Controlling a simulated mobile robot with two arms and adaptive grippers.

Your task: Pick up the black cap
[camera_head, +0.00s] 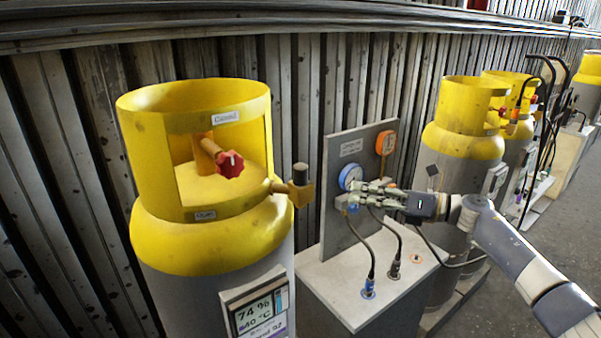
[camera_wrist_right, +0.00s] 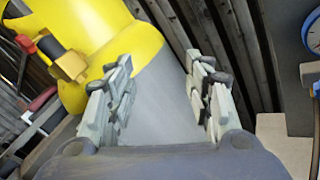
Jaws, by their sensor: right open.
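The black cap (camera_head: 300,174) sits on top of the brass side valve (camera_head: 300,192), which sticks out to the right from the near yellow-topped gas cylinder (camera_head: 210,245). In the right wrist view the black cap (camera_wrist_right: 50,47) shows at the upper left on the brass valve (camera_wrist_right: 72,66), outside the fingers. My right gripper (camera_head: 352,192) is in front of the gauge panel, to the right of the cap and apart from it. Its fingers (camera_wrist_right: 165,72) are spread with nothing between them. My left gripper is not in view.
A grey panel (camera_head: 345,230) with a blue gauge (camera_head: 351,177) and an orange gauge (camera_head: 387,143) stands on a light box (camera_head: 340,290) with hoses. A red knob (camera_head: 230,164) is inside the cylinder collar. More cylinders (camera_head: 462,140) stand behind right. A ribbed wall (camera_head: 300,90) runs behind.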

